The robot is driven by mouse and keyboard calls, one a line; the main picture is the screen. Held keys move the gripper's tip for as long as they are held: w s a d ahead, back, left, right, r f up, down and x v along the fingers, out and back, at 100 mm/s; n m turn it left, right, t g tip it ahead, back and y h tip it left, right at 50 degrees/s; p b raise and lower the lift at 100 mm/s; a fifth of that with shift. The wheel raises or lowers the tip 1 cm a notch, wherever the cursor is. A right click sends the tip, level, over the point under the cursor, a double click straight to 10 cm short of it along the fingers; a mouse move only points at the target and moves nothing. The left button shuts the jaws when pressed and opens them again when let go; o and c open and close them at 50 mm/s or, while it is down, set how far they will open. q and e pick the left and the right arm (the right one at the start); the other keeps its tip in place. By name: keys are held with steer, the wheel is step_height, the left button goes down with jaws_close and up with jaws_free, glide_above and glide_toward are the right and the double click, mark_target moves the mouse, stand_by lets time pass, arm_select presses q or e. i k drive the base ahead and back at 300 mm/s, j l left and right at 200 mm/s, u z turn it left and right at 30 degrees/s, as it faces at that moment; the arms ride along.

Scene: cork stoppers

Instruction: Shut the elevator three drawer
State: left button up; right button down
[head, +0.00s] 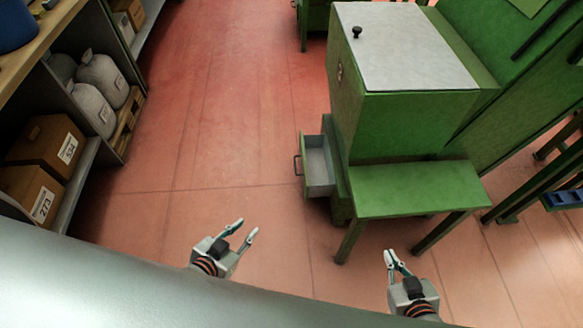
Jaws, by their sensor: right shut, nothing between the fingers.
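A drawer (318,165) with a grey inside and a dark handle (297,166) stands pulled out to the left, low on a green machine (405,125). The part of the drawer that I see inside looks empty. My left gripper (243,232) is open and empty, below and to the left of the drawer, apart from it. My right gripper (395,262) is shut and empty, in front of the green bench (415,190), clear of the drawer.
The green bench with its legs stands at the machine's near side, right of the drawer. A shelf with boxes (40,150) and sacks (100,80) lines the left. The red floor (220,130) between shelf and drawer is free.

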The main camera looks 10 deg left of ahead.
mark_target(316, 181)
steer(key=k+j, duration=0.1)
steer(key=j, duration=0.15)
steer(key=k+j, duration=0.1)
steer(key=j, duration=0.2)
steer(key=k, duration=1)
steer(key=i+j, duration=0.3)
steer(key=i, duration=0.2)
steer(key=i+j, duration=0.25)
steer(key=i, duration=0.3)
steer(key=i+j, duration=0.3)
steer(key=i, duration=0.2)
steer(key=i+l, duration=0.15)
steer(key=i, duration=0.15)
steer(key=i+l, duration=0.2)
steer(key=i+z, duration=0.05)
steer(key=i, duration=0.05)
